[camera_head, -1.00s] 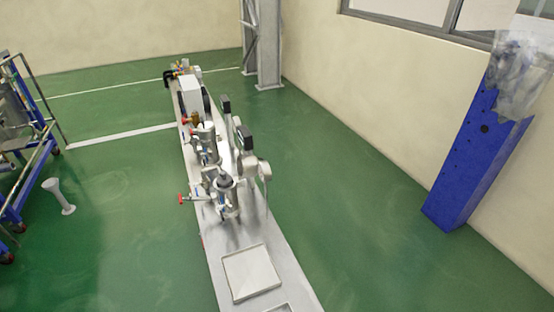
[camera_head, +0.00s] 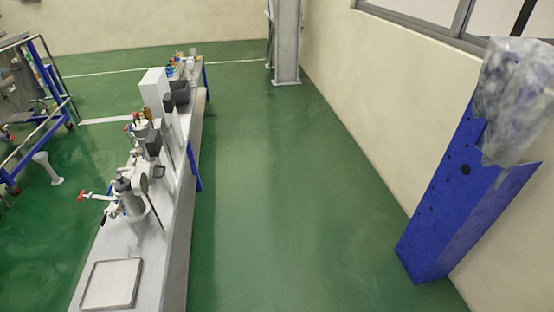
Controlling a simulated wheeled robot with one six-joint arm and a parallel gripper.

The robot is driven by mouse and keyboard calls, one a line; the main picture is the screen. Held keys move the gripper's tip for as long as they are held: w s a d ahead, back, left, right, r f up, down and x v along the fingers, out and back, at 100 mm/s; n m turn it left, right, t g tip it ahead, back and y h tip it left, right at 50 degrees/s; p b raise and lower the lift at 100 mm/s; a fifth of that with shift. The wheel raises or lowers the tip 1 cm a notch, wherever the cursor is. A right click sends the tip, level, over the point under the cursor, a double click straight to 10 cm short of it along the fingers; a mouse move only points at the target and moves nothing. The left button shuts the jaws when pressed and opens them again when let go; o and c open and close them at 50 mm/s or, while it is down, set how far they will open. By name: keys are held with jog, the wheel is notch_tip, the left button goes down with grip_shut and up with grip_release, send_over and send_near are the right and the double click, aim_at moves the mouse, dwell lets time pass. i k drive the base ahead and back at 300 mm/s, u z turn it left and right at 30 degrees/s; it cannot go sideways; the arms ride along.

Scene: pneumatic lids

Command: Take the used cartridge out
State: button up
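A long narrow steel bench (camera_head: 176,215) runs away from me on the left of the head view. Two metal filter housings stand on it. The near housing (camera_head: 130,202) has a dark top and a red-handled valve (camera_head: 84,196) on its left. The far housing (camera_head: 143,128) stands behind it, close to grey boxes. I see no cartridge that I can tell apart; the insides of the housings are hidden. My gripper is not in view.
A shallow square tray (camera_head: 112,284) lies at the bench's near end. A blue post (camera_head: 440,225) with a cloudy clear cylinder (camera_head: 515,100) stands at right by the wall. A blue-framed cart (camera_head: 42,140) and a white stand (camera_head: 47,168) are at left. Green floor right of the bench is open.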

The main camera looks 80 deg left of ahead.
aim_at(122, 185)
jog(key=i, duration=0.55)
jog(key=u, duration=2.1)
jog(key=i, duration=1.8)
jog(key=u, duration=1.25)
